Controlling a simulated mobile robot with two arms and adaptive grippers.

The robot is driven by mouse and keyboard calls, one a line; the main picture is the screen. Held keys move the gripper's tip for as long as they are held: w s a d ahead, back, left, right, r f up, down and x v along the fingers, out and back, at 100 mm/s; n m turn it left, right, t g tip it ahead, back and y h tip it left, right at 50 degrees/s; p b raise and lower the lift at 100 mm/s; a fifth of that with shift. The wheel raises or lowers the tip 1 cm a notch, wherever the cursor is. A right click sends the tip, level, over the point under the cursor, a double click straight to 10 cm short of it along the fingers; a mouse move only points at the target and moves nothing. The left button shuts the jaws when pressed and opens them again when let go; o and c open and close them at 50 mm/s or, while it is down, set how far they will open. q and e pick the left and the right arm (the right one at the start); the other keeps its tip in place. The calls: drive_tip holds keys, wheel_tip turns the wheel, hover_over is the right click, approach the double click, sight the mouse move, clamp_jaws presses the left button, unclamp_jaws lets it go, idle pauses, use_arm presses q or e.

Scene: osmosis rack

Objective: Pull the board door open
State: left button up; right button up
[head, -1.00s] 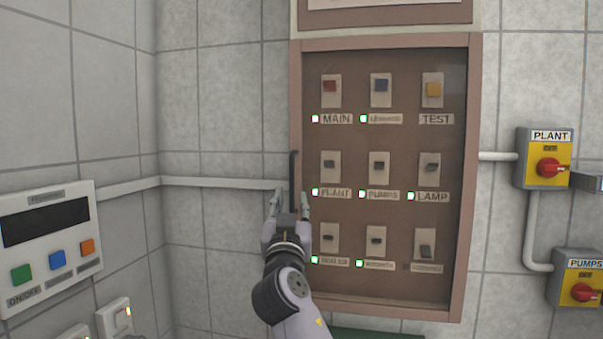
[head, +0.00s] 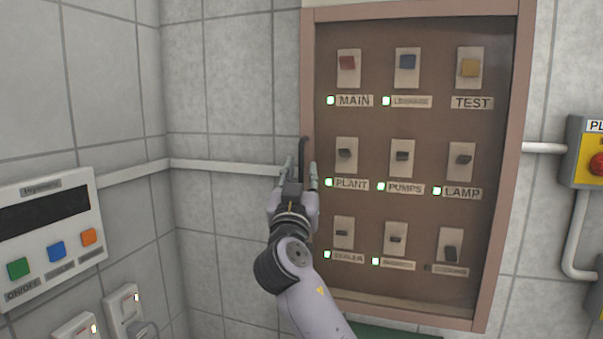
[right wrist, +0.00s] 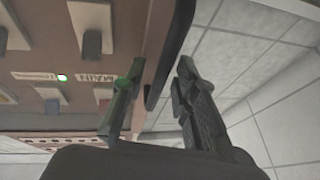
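The board (head: 425,215) hangs on the tiled wall with a brown-pink door frame (head: 519,120) around rows of switches. The door looks closed, flush with the wall. Its dark upright bar handle (head: 303,150) is at the left edge of the frame. My right gripper (head: 300,172) is at the handle's lower part, its fingers apart on either side of it. In the right wrist view the handle (right wrist: 170,55) runs between the two spread fingers (right wrist: 158,75), with a gap visible at the right finger. My left gripper is in neither view.
A white control panel (head: 48,228) with coloured buttons is on the left wall, with white switches (head: 123,308) below it. A pipe (head: 225,167) runs along the wall to the board. A yellow switch box (head: 585,155) is at right. The wall left of the board is otherwise clear.

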clamp_jaws()
idle(0.6)
